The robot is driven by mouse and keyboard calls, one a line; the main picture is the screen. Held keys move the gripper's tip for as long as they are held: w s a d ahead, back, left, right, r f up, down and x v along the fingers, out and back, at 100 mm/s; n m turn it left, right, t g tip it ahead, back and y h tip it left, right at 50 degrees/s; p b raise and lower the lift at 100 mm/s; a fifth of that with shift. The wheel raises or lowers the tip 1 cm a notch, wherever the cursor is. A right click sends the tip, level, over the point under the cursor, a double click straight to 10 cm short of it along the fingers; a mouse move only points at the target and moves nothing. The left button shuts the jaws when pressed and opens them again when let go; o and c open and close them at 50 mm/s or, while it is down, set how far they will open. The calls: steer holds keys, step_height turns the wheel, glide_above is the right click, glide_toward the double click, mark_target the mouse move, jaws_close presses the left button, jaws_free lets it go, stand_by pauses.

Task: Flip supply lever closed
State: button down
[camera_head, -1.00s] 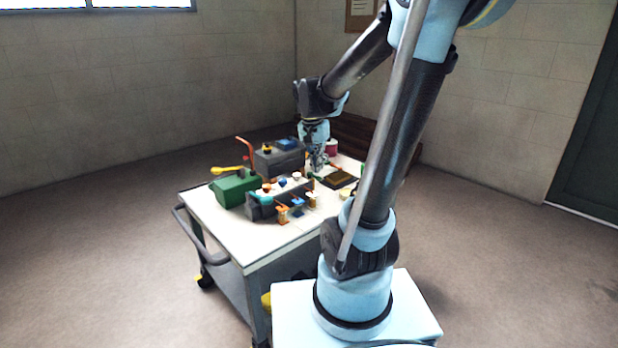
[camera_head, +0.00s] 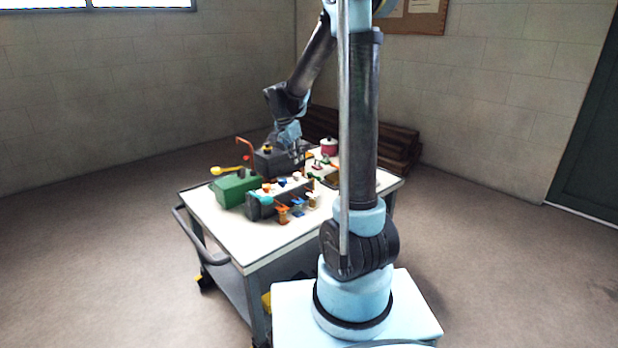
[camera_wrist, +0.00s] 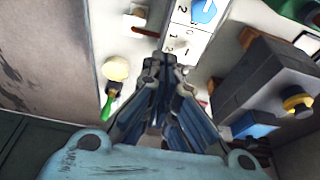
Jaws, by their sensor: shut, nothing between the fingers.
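Several small levers and knobs stand on the cart top, and I cannot tell for sure which is the supply lever. In the wrist view, a red lever (camera_wrist: 143,31) on a white plate lies above left of the fingertips. A green-handled lever (camera_wrist: 107,106) with a cream knob (camera_wrist: 115,68) lies left of them. My gripper (camera_wrist: 168,72) is shut and empty, pointing down at the cart top beside a white numbered strip (camera_wrist: 184,42) with a blue knob (camera_wrist: 204,11). In the head view, my gripper (camera_head: 297,158) is beside the dark grey box.
The cart top (camera_head: 225,223) carries a green box (camera_head: 236,188) with a yellow lever, the dark grey box (camera_head: 270,163), a dark block of coloured levers (camera_head: 260,209) and a red pot (camera_head: 328,147). The grey box (camera_wrist: 255,85) crowds the gripper's right. The cart's front edge is clear.

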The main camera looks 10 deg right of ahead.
steer(key=shift+w, duration=0.1)
stand_by(0.3)
glide_toward(311, 181)
steer(key=f, duration=0.1)
steer(key=a+f, duration=0.1)
steer(key=f, duration=0.1)
steer(key=s+a+f, duration=0.1)
steer(key=shift+s+f, duration=0.15)
steer(key=shift+f, duration=0.25)
steer(key=d, duration=0.1)
steer(key=w+d+f, duration=0.1)
steer(key=shift+w+d, duration=0.25)
steer(key=shift+w+d+f, duration=0.15)
steer(key=shift+w+d, duration=0.2)
steer(key=shift+d, duration=0.2)
steer(key=shift+a, duration=0.1)
